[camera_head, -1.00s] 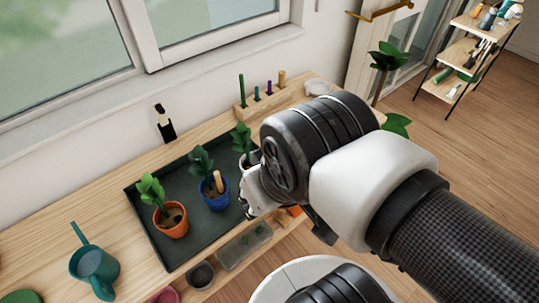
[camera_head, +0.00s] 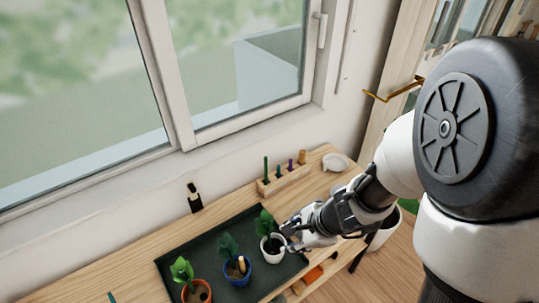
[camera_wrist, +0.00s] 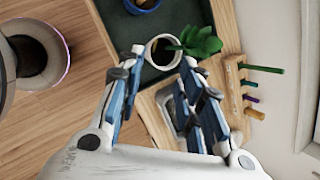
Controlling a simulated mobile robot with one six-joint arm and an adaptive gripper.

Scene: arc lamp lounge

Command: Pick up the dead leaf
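I cannot make out a dead leaf for certain. A white pot (camera_head: 272,248) with a green plant (camera_head: 265,222) stands on the right part of a dark green tray (camera_head: 205,248). My gripper (camera_head: 287,238) is at the right side of this pot. In the wrist view, the open fingers of my gripper (camera_wrist: 160,62) spread on either side of the white pot's near rim (camera_wrist: 150,58), with nothing visibly held. Dark soil shows inside the pot, and the plant's leaves (camera_wrist: 200,42) lean to the right. I cannot tell whether the fingers touch the pot.
A blue pot (camera_head: 239,278) with a tan upright piece (camera_head: 242,264) and a terracotta pot (camera_head: 198,293) stand further left on the tray. A wooden rack (camera_head: 284,180) with several coloured pegs is behind. A dark bottle (camera_head: 194,198) stands by the wall. A white dish (camera_head: 335,162) is at the back right.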

